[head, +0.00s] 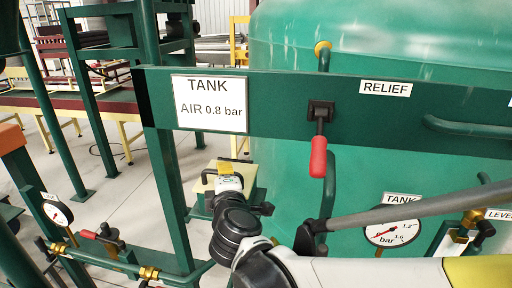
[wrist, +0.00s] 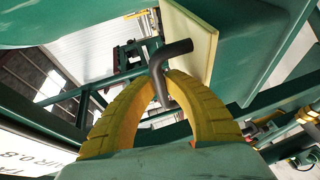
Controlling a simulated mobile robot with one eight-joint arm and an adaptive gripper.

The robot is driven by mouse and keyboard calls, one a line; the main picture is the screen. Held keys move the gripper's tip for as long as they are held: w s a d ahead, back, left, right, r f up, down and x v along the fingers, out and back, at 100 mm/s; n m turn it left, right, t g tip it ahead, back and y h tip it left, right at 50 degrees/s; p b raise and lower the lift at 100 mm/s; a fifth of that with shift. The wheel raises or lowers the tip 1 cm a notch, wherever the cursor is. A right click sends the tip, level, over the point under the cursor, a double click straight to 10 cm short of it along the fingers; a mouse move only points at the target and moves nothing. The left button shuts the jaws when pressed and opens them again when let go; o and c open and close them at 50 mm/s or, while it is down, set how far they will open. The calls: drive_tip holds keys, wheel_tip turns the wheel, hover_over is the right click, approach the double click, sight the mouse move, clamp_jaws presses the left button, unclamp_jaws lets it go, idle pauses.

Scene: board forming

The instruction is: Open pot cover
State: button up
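The pot cover (wrist: 192,40) shows in the wrist view as a pale cream plate on edge with a dark bent handle (wrist: 170,52). In the head view the cover (head: 240,191) is a pale plate on a green body, low in the middle, and its dark handle (head: 206,178) shows beside my gripper (head: 228,172). In the wrist view the yellow fingers of my gripper (wrist: 173,78) arch together at their tips, with the handle between them. The contact is partly hidden by the fingers and the handle.
A green beam (head: 275,115) with TANK and RELIEF labels crosses above my arm. A red-handled relief lever (head: 318,156) hangs from it. A large green tank (head: 400,50) stands behind. A pressure gauge (head: 394,232) is at right; pipes with brass valves are at lower left.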

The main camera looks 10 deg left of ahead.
drive_tip(key=shift+r, duration=0.1)
clamp_jaws()
drive_tip(key=shift+w+d+r+p, duration=0.1)
drive_tip(key=shift+w+r, duration=0.15)
drive_tip(key=shift+r, duration=0.35)
drive_tip(key=shift+w+a+r+p, duration=0.15)
drive_tip(key=shift+w+r, duration=0.15)
drive_tip(key=shift+r, duration=0.25)
drive_tip(key=shift+w+d+r+p, duration=0.15)
drive_tip(key=shift+w+r, duration=0.1)
drive_tip(key=shift+r, duration=0.35)
drive_tip(key=shift+w+d+r, duration=0.1)
drive_tip(key=shift+w+r, duration=0.9)
drive_tip(key=shift+r, duration=0.15)
drive_tip(key=shift+o, duration=2.1)
unclamp_jaws()
drive_tip(key=shift+s, duration=0.1)
